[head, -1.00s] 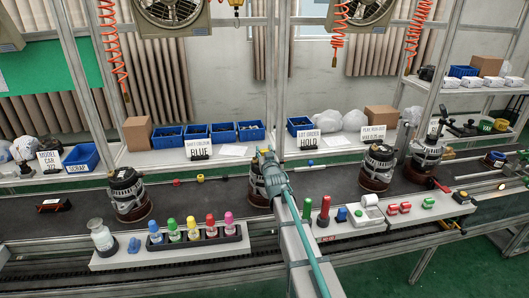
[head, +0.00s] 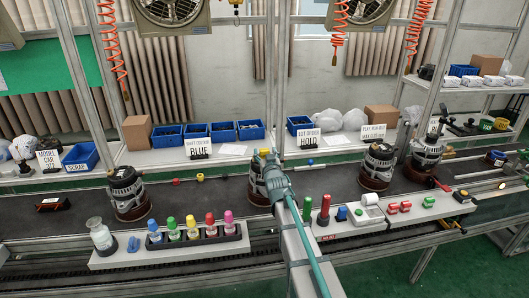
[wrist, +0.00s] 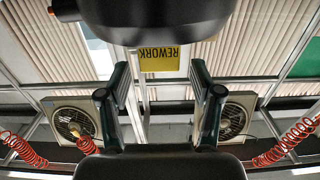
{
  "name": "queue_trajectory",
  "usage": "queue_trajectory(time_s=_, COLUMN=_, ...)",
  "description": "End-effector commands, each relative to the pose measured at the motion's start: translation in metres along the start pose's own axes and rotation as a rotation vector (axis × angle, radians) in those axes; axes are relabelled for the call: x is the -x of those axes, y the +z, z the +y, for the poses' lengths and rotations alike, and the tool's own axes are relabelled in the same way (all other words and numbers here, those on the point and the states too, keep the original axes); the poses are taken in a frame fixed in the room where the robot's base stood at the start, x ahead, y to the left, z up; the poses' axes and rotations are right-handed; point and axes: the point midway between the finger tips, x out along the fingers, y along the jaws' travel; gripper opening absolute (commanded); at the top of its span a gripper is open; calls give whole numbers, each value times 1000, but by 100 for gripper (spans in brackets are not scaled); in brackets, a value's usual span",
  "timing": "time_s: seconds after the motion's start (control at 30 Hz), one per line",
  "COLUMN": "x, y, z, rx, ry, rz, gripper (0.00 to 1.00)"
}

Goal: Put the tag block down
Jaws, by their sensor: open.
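My gripper (wrist: 160,95) is open in the wrist view, with its two fingers apart and nothing seen between them. In the head view my arm hides its fingertips; the wrist is over the middle of the line, in front of an alternator (head: 257,190). No block is plainly marked as the tag block. A small blue piece (head: 133,243) lies on the pale front tray (head: 105,262), apart from my gripper. A small red piece (head: 176,182) and a yellow piece (head: 200,178) lie on the dark belt (head: 225,205).
Other alternators (head: 127,195) stand along the belt. A black rack (head: 205,241) holds several coloured bottles left of my arm. A right-hand tray (head: 430,210) carries red and green pieces. Blue bins (head: 250,130) and signs line the back shelf. A yellow REWORK sign (wrist: 160,59) shows in the wrist view.

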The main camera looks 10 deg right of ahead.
Motion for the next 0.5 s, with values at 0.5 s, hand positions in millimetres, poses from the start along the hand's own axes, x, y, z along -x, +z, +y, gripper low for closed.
queue_trajectory(time_s=0.5, x=91, y=0, z=0, rx=1, ry=0, rz=1, gripper=65)
